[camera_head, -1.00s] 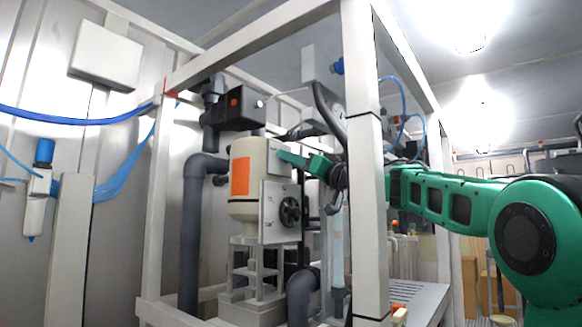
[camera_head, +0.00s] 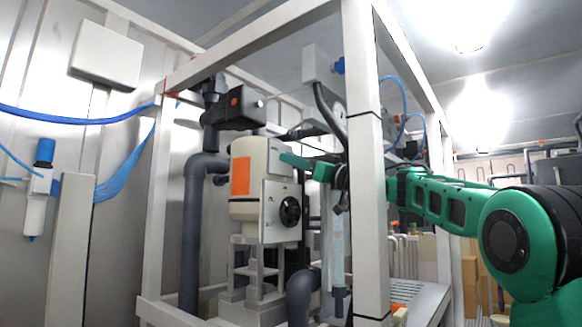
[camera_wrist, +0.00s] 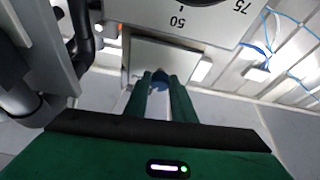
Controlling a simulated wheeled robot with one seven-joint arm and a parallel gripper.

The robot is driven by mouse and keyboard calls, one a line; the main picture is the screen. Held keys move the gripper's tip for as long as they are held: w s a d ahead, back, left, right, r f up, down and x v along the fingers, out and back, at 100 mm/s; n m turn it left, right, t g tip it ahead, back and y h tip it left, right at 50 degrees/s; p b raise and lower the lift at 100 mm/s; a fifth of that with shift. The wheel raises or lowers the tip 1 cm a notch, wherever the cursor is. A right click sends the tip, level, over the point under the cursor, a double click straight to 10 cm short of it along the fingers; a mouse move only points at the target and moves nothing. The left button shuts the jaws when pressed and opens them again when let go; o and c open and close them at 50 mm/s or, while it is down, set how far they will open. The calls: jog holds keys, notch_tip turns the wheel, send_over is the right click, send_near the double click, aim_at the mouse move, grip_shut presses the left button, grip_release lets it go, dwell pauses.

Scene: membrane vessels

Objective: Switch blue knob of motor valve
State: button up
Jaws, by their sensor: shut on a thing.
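My gripper (camera_wrist: 160,78) is shut on a small blue knob (camera_wrist: 159,87), seen between its two green fingers in the wrist view. The knob sits in front of a pale box-like plate (camera_wrist: 170,58); its exact orientation is mostly hidden by the fingers. In the head view my gripper (camera_head: 287,159) reaches past the white frame post to the upper right side of a cream vessel-like unit (camera_head: 250,165) with an orange label. The blue knob between the fingers cannot be made out there.
A white frame post (camera_head: 364,170) stands in front of my arm. A black handwheel (camera_head: 289,211) sits below the gripper. Grey pipes (camera_head: 195,230) run at the left. A dial with numbers (camera_wrist: 190,8) is close to the gripper in the wrist view. Another blue part (camera_head: 338,66) is higher up.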

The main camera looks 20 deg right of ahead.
jog(key=shift+w+d+r+n+g+y, duration=0.15)
jog(key=shift+n+g+y, duration=0.6)
jog(key=shift+n, duration=1.6)
jog(key=shift+w+d+f+n+g+y, duration=0.1)
jog(key=shift+n+g+y, duration=0.15)
jog(key=shift+n+g, duration=1.55)
jog(key=shift+w+d+r+n+g+y, duration=0.15)
jog(key=shift+n+g+y, duration=0.3)
jog(key=shift+n, duration=3)
jog(key=shift+d+r+n, duration=0.1)
jog(key=shift+r+n, duration=0.2)
jog(key=o, duration=1.1)
jog(key=shift+f, duration=0.1)
jog(key=shift+c, duration=0.2)
jog(key=shift+s, duration=0.1)
jog(key=v, duration=1)
jog(key=shift+d, duration=0.45)
